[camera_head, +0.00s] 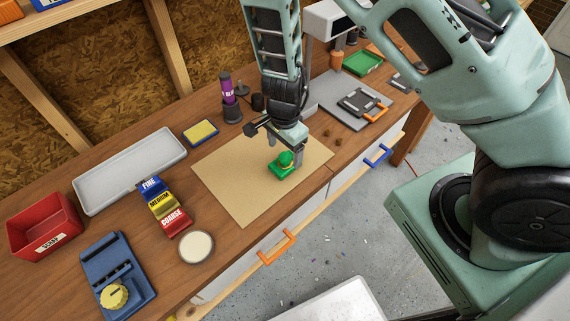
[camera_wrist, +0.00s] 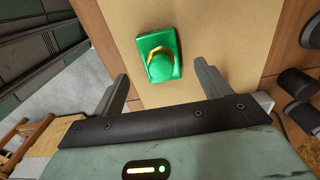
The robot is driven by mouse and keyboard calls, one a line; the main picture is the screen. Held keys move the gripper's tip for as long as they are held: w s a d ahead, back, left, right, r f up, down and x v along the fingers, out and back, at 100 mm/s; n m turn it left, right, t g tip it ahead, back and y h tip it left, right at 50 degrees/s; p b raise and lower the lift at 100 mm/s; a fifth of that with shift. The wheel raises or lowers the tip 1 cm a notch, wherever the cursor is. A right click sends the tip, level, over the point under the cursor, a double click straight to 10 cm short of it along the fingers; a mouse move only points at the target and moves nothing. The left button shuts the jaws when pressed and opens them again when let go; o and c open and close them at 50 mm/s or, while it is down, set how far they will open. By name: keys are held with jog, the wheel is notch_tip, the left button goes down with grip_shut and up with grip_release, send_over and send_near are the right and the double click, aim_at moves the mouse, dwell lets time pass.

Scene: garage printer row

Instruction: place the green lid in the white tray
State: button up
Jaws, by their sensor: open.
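The green lid (camera_head: 284,164) lies on the tan sheet (camera_head: 222,180) on the workbench. It has a rounded knob with a gold-coloured ring and a flat rectangular base. It also shows in the wrist view (camera_wrist: 158,56), at the upper middle, beyond my fingertips. My gripper (camera_head: 284,150) hangs over the lid in the head view and hides part of it. In the wrist view my gripper (camera_wrist: 165,80) is open, with nothing between its fingers. The white tray (camera_head: 128,172) is long, shallow and empty, at the back left of the bench.
Between sheet and tray stand a yellow sponge-like block (camera_head: 201,132) and sanding blocks (camera_head: 164,206) marked fine, medium and coarse. A red scrap bin (camera_head: 44,226), blue holder (camera_head: 117,275) and round white-topped dish (camera_head: 196,247) are at left. A purple-topped bottle (camera_head: 228,92) stands behind.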

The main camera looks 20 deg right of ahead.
aim_at(285, 155)
notch_tip(285, 155, down, 5)
jog(key=shift+d+f, duration=0.1)
dwell(0.3)
jog(key=c, duration=1.2)
jog(key=shift+w+r, duration=0.1)
jog(key=shift+r, duration=0.1)
